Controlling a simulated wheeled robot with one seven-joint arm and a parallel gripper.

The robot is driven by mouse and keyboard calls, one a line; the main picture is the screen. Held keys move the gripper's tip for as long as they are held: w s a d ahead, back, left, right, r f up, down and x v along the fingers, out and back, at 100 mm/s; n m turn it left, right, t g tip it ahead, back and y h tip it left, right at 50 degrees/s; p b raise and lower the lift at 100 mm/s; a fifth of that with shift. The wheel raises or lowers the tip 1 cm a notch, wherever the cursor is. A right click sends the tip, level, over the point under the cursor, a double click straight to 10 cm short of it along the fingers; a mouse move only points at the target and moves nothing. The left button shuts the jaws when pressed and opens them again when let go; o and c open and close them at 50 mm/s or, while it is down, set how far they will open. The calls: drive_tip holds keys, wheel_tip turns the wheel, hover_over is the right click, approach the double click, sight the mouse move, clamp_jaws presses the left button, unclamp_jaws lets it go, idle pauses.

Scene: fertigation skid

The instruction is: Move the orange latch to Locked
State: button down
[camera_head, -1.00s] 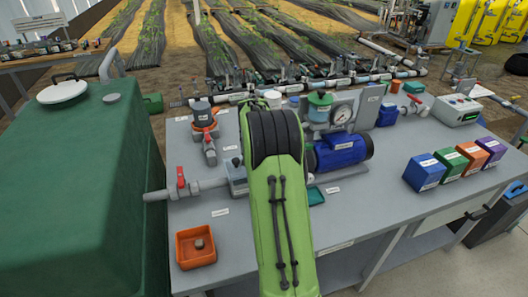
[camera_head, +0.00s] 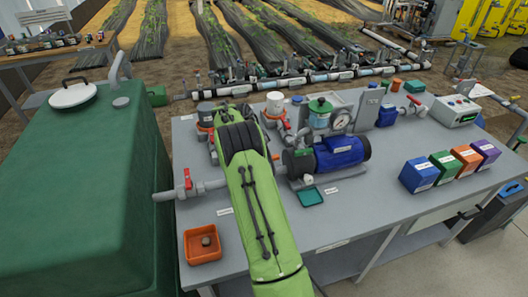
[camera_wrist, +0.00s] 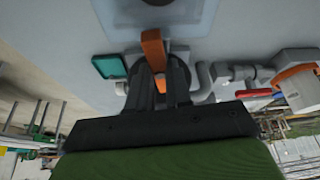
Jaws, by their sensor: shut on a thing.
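The orange latch (camera_wrist: 153,48) shows in the wrist view as a flat orange bar at the upper middle. My gripper (camera_wrist: 160,82) has its two dark fingers closed on the latch, with some orange showing between them. Behind the fingers is a dark round body with grey pipework (camera_wrist: 207,75) to its right. In the head view my green arm hides the latch and my gripper. The label that marks Locked cannot be read in either view.
The bench (camera_head: 345,215) carries a blue pump (camera_head: 340,153), a pressure gauge (camera_head: 339,118), a red-handled valve (camera_head: 187,180), an orange tray (camera_head: 203,245) and several coloured boxes (camera_head: 419,175). A green tank (camera_head: 80,190) stands at the left. The bench front is mostly clear.

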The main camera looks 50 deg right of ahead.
drive_tip(key=shift+w+r+m+g+p, duration=0.1)
drive_tip(key=shift+m+g+p, duration=0.2)
drive_tip(key=shift+m+p, duration=0.5)
drive_tip(key=shift+m, duration=0.3)
drive_tip(key=c, duration=1)
unclamp_jaws()
drive_tip(key=shift+c, duration=0.2)
drive_tip(key=p+v, duration=0.4)
drive_tip(key=v, duration=1.1)
drive_tip(key=shift+r, duration=0.4)
drive_tip(key=shift+w+d, duration=0.1)
